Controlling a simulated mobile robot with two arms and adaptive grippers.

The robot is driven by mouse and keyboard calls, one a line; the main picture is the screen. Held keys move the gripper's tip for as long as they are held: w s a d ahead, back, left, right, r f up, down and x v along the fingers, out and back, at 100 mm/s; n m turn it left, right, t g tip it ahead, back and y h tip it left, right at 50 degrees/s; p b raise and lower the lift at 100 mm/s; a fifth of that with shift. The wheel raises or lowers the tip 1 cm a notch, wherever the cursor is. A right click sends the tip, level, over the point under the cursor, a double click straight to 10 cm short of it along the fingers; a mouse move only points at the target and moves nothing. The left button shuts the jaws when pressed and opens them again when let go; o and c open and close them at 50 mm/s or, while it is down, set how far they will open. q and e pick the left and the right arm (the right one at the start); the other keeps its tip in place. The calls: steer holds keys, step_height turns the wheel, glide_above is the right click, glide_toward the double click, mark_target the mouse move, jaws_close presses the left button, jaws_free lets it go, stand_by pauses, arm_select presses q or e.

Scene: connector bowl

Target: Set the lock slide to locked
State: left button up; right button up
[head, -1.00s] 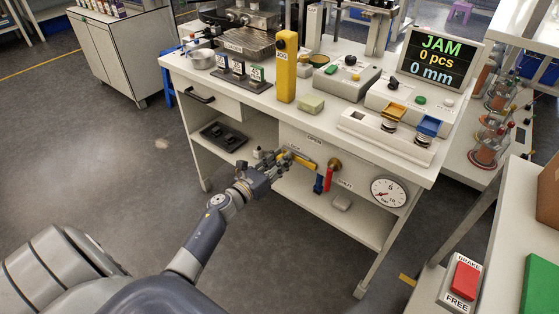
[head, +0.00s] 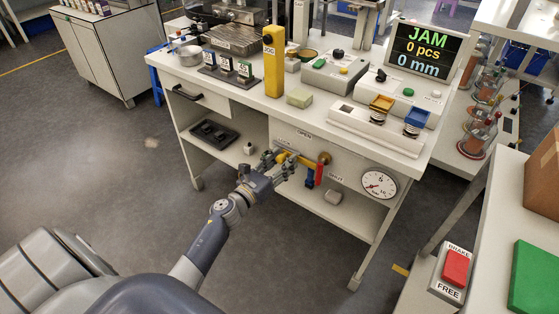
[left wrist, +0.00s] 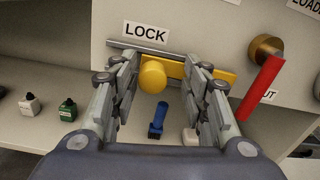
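The lock slide is a yellow bar (left wrist: 212,74) with a round yellow knob (left wrist: 152,76) at its left end, on the bench's front panel under the LOCK label (left wrist: 145,32). It also shows, partly covered, in the head view (head: 304,160). My left gripper (left wrist: 164,88) is open, with one finger to each side of the knob. A gap shows between the knob and both fingers. In the head view the left gripper (head: 281,160) is at the slide's left end. My right gripper is not in view.
A red lever (left wrist: 261,88) on a brass pivot (left wrist: 266,48) hangs close to the slide's right end. A blue handle (left wrist: 159,119) shows below the knob. A pressure gauge (head: 379,184) sits farther right. Small bottles (left wrist: 67,110) stand on the shelf below.

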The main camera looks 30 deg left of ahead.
arm_select(q)
steer(key=shift+a, duration=0.1)
steer(key=shift+s, duration=0.1)
steer(key=s+a, duration=0.1)
steer(key=s, duration=1)
steer(key=shift+s, duration=0.4)
